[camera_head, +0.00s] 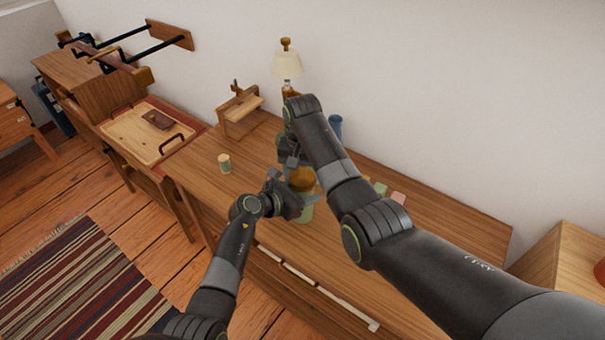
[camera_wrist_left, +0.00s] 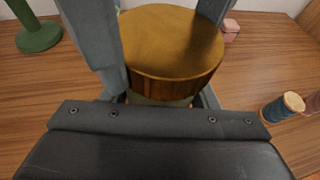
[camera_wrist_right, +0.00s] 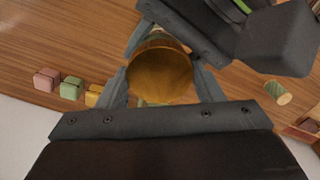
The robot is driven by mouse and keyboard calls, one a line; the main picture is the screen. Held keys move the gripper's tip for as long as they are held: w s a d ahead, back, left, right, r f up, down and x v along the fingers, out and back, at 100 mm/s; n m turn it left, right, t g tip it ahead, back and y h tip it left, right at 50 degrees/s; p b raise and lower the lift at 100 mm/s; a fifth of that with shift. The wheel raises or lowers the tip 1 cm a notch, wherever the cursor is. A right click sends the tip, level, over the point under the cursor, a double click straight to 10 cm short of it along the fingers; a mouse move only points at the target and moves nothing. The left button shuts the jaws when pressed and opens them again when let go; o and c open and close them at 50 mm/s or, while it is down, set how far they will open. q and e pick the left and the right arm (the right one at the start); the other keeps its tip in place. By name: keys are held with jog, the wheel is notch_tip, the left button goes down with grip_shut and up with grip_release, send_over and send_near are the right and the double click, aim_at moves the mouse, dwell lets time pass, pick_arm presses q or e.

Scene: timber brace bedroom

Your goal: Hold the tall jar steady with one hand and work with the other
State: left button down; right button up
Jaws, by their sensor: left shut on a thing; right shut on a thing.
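The tall jar (camera_head: 304,212) stands on the wooden desk, with a pale green body and a round wooden lid (camera_head: 301,180). My left gripper (camera_head: 290,200) is shut around the jar's body from the front left, below the lid. The lid fills the middle of the left wrist view (camera_wrist_left: 172,42) and hides most of the body. My right gripper (camera_head: 291,168) reaches down from behind and is shut on the lid; its fingers lie on either side of the lid in the right wrist view (camera_wrist_right: 160,72). The lid appears to sit on the jar; any gap is hidden.
A blue cylinder (camera_head: 335,127), a lamp (camera_head: 287,66) and a wooden stand (camera_head: 240,110) are at the back. Small coloured blocks (camera_head: 398,197) lie to the right, partly behind my right arm. Desk left of the jar is mostly clear.

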jog(key=o, duration=1.1)
jog(key=shift+a, duration=0.1)
jog(key=shift+a+r, duration=0.1)
jog(key=shift+r, duration=0.35)
notch_tip(320, 180, up, 4)
jog(key=shift+f, duration=0.2)
jog(key=shift+c, duration=0.2)
jog(key=m, duration=0.1)
jog(key=r+m, duration=0.1)
jog(key=m, duration=0.1)
jog(key=r+m, duration=0.1)
jog(key=m, duration=0.1)
jog(key=shift+d, duration=0.2)
jog(key=shift+c, duration=0.3)
jog(key=m, duration=0.2)
jog(key=r+m, duration=0.1)
jog(key=m, duration=0.2)
jog(key=shift+r, duration=0.2)
jog(key=shift+f, duration=3.95)
